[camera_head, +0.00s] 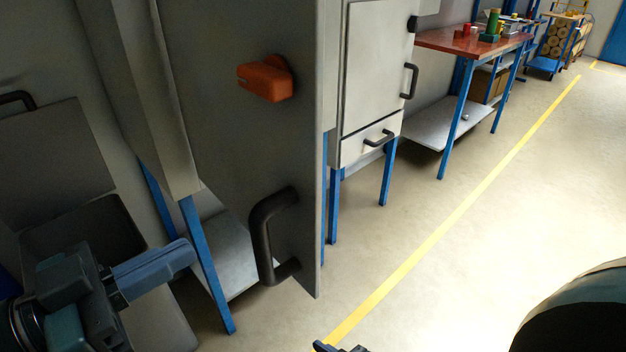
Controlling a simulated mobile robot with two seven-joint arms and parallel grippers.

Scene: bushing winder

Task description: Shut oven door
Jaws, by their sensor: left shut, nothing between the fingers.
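The oven door (225,150) is a large grey panel in the middle left of the head view. It appears to stand swung out, with its outer face toward me. A black bar handle (262,240) is near its lower right edge, and an orange latch (266,82) is higher up. My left gripper (190,252) is at the lower left, shut and empty, left of the black handle and apart from it in the picture. A small dark tip of my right gripper (340,348) shows at the bottom edge; most of it is out of frame.
Behind the door stands a light grey cabinet (375,65) with a drawer on blue legs. A red-topped workbench (460,42) and a blue cart (545,64) are farther back. A yellow line (460,220) crosses the clear floor on the right.

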